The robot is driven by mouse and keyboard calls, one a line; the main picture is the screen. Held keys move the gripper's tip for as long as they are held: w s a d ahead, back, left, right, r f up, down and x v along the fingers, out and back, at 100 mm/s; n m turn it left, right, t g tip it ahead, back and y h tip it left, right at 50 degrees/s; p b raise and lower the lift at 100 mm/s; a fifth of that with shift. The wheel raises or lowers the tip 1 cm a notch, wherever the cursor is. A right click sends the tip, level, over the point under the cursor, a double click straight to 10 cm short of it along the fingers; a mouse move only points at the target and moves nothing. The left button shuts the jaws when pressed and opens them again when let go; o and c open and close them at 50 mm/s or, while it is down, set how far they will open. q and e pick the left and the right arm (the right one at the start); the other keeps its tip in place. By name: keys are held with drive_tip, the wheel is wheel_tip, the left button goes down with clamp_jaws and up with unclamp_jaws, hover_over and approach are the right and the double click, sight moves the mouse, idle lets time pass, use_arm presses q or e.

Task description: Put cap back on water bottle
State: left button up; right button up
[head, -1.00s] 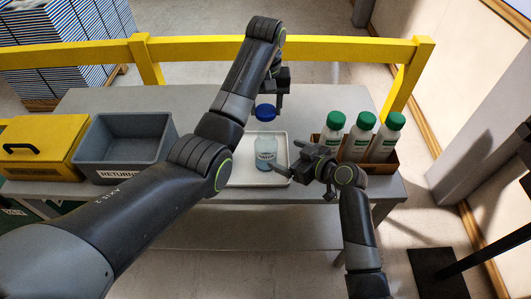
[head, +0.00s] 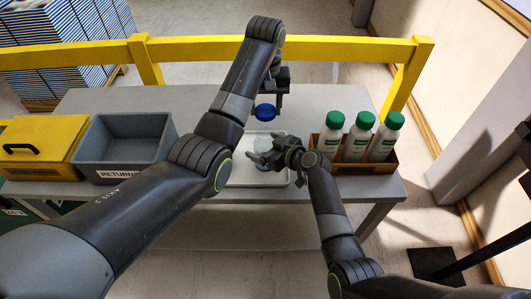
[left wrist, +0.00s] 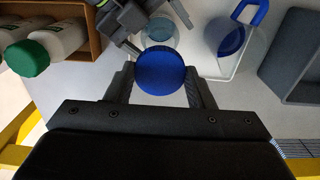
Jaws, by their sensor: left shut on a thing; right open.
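The blue cap (head: 265,113) is held in my left gripper (head: 272,104), above the tray. In the left wrist view the cap (left wrist: 160,73) sits between the two fingers. The clear pale-blue bottle (head: 263,143) stands on the white tray without a cap, below the held cap and apart from it. Its open top (left wrist: 158,30) shows partly in the left wrist view. My right gripper (head: 262,159) is open at the bottle's near side and hides its lower part. I cannot tell whether its fingers touch the bottle.
The white tray (head: 238,179) lies on the grey table. Green-capped white bottles (head: 357,142) stand in a brown box at right. A grey bin (head: 123,135) and yellow case (head: 40,148) are at left. A clear container with a blue handle (left wrist: 252,12) shows in the left wrist view.

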use_arm(q)
drive_tip(key=shift+f, duration=0.1)
use_arm(e)
drive_tip(key=c, duration=1.5)
use_arm(q)
drive_tip(key=shift+f, duration=2.4)
drive_tip(key=shift+f, duration=0.15)
drive_tip(key=shift+f, duration=0.75)
drive_tip(key=shift+f, duration=0.6)
drive_tip(key=o, duration=0.7)
drive_tip(key=shift+c, duration=0.2)
use_arm(e)
clamp_jaws()
use_arm(q)
drive_tip(key=shift+o, duration=1.3)
